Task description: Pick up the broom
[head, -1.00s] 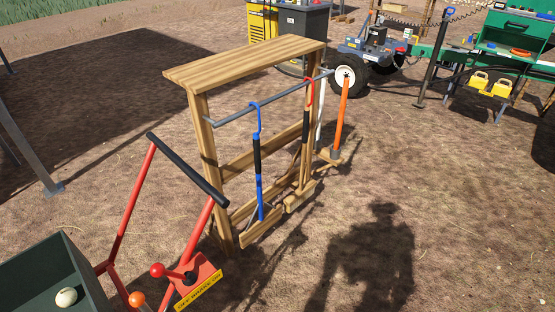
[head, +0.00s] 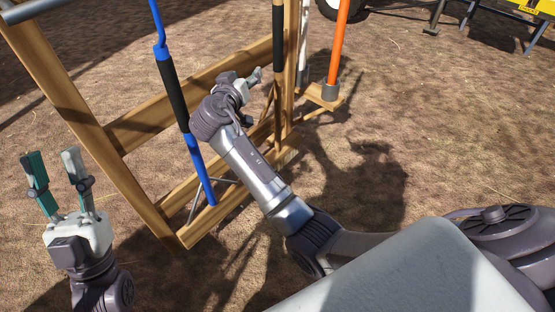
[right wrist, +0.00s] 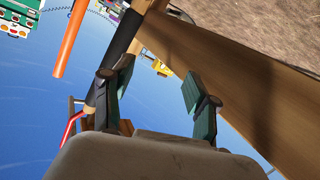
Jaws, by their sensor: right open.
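A long-handled broom with a black grip (head: 278,45) hangs upright on the wooden rack; its lower end is partly hidden by my right arm. A blue-handled broom (head: 175,98) with a black grip hangs to its left. My right gripper (head: 252,97) is open, just left of the black-gripped handle. In the right wrist view the open fingers (right wrist: 158,72) are empty between them; the black grip (right wrist: 124,38) runs beside the left finger, and I cannot tell whether they touch. My left gripper (head: 52,160) is open and empty, left of the rack.
The wooden rack's post (head: 75,100) stands between my left gripper and the brooms; its post also fills the right of the right wrist view (right wrist: 230,75). An orange-handled tool (head: 340,45) stands right of the rack. Bare ground (head: 450,130) lies open on the right.

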